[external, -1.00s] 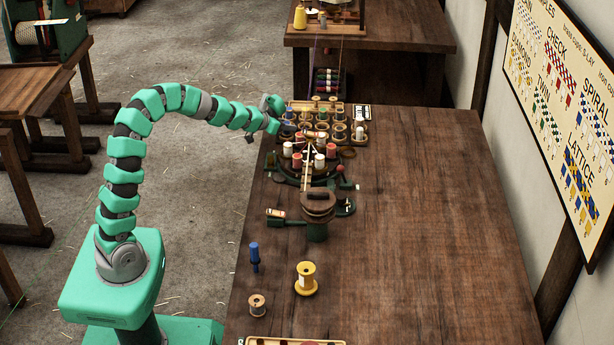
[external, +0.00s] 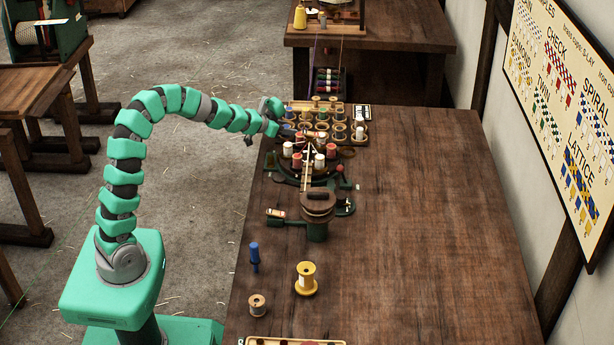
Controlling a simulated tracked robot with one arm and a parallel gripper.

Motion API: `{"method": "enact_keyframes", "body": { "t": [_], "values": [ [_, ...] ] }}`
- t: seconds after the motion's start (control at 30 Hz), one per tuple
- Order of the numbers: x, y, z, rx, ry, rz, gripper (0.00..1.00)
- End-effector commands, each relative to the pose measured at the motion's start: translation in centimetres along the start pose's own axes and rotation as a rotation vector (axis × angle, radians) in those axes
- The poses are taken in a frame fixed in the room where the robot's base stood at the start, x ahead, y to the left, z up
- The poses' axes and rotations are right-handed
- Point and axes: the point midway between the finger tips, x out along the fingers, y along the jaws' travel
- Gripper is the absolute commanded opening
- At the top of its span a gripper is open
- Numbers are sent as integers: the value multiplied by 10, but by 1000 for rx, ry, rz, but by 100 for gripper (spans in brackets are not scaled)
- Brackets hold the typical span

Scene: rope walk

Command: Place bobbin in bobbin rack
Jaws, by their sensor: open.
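My gripper (external: 281,129) is at the far left edge of the workbench, beside the bobbin rack's left side. It is open; its fingertips are small and dark here, and I see nothing clearly held between them. The bobbin rack (external: 366,136) is a wooden tray with several upright bobbins in it, at the far end of the bench. My gripper hides part of its near left corner. Several red and white bobbins (external: 331,151) stand on the dark round braiding stand just in front of the rack. I cannot tell which bobbin is the task's own.
A wooden-topped post (external: 318,204) stands mid-bench. Nearer are a blue bobbin (external: 254,257), a yellow spool (external: 306,279) and a small wooden spool (external: 257,304). The right half of the workbench (external: 430,230) is clear. A second table (external: 400,35) stands behind.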

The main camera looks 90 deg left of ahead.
Motion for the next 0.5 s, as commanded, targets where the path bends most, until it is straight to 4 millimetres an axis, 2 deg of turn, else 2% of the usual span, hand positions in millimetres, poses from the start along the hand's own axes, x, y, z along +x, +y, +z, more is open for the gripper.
{"method": "enact_keyframes", "body": {
  "t": [0.5],
  "values": [
    [-79,-1,-3,-2,2,-2,50]
  ]
}}
